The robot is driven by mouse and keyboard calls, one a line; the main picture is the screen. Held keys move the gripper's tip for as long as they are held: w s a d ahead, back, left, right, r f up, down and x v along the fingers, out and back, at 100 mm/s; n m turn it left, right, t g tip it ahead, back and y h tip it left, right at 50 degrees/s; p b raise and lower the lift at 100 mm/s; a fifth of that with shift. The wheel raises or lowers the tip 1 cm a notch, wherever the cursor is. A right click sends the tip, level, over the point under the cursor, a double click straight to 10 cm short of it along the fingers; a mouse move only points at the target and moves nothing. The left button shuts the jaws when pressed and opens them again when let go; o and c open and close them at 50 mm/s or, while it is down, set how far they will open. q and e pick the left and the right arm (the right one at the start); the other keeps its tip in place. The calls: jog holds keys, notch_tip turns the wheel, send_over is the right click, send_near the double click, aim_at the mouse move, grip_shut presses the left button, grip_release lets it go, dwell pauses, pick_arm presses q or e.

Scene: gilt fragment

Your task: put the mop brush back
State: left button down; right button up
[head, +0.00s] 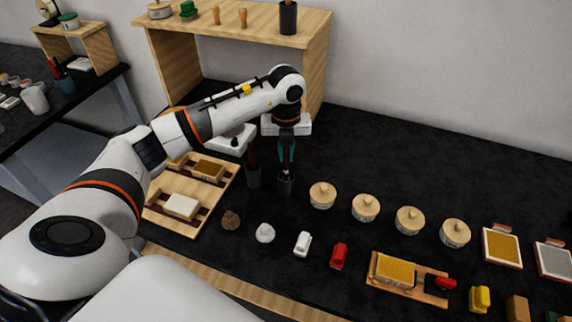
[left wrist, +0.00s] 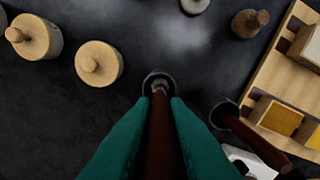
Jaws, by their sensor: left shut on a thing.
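My left gripper (head: 287,152) points down with its teal fingers shut on the mop brush, whose dark brown handle (left wrist: 160,135) runs between them in the left wrist view. The brush's pale lower end (left wrist: 159,88) is at the mouth of a dark round cup (left wrist: 147,82). In the head view this cup (head: 286,186) stands on the black table directly below the fingers. I cannot tell how deep the brush sits in it. My right gripper is not in view.
A second dark cup (head: 253,179) with another brown-handled brush (left wrist: 255,143) stands close beside. A wooden tray (head: 170,216) lies to the left. Several lidded round pots (head: 323,195) stand to the right. A wooden shelf (head: 314,75) stands behind. Small stamps and figures line the front.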

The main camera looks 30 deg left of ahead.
aim_at(286, 174)
pick_arm(q)
notch_tip(286, 174, down, 4)
jog(key=shift+r+p, duration=0.25)
jog(key=shift+p, duration=0.3)
jog(key=shift+f, duration=0.4)
jog(key=shift+f, duration=0.1)
jog(key=shift+f, duration=0.15)
jog(key=c, duration=1.4)
grip_release()
